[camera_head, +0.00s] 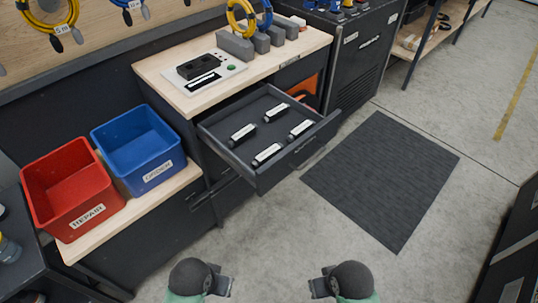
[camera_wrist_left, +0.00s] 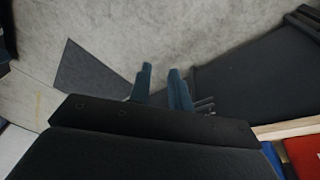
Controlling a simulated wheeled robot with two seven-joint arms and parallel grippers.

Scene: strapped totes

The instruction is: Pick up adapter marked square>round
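Several dark adapters with white labels lie in the open drawer: one at the back (camera_head: 276,112), one at the left (camera_head: 243,133), one at the right (camera_head: 300,129) and one at the front (camera_head: 267,153). Their markings are too small to read, so I cannot tell which is square>round. My left gripper (camera_head: 225,284) is low in the head view, apart from the drawer. Its two fingers (camera_wrist_left: 160,85) stand apart and empty in the left wrist view. My right gripper (camera_head: 318,285) mirrors it at the lower right of centre, looks open and holds nothing visible.
The grey drawer (camera_head: 222,143) juts out below a wooden bench top (camera_head: 160,68) bearing a panel with a black block (camera_head: 198,67). A red bin (camera_head: 50,205) and a blue bin (camera_head: 112,150) stand left. A dark mat (camera_head: 382,180) lies right; the floor ahead is clear.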

